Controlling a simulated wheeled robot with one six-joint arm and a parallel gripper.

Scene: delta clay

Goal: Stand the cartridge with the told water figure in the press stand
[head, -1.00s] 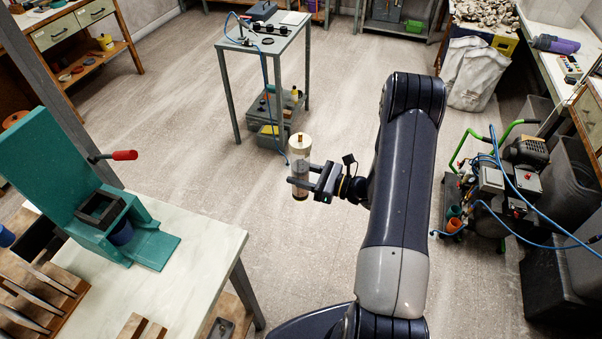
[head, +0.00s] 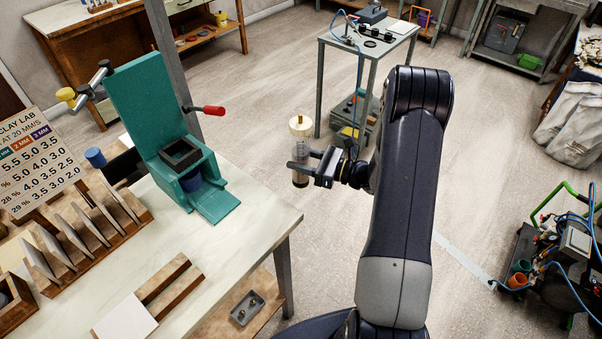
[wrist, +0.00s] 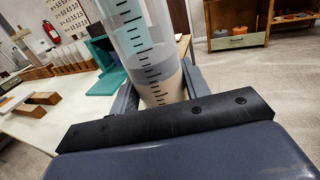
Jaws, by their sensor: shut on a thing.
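My gripper (head: 312,173) is shut on a clear cartridge (head: 300,144) with a brass-coloured cap, held upright in the air to the right of the table. In the wrist view the cartridge (wrist: 147,55) shows black scale marks and pale clay in its lower part. Its water figure cannot be read. The green press stand (head: 152,100) stands on the table to the left, with a dark square frame (head: 181,154) and a red-tipped lever (head: 206,110). In the wrist view the stand (wrist: 106,68) is partly hidden behind the cartridge.
The white-topped table (head: 235,226) carries a wooden rack (head: 85,232), a slotted wood block (head: 165,290) and a printed figures board (head: 38,160). A grey metal cart (head: 366,45) stands behind. A compressor (head: 565,250) is at the right. The floor between is clear.

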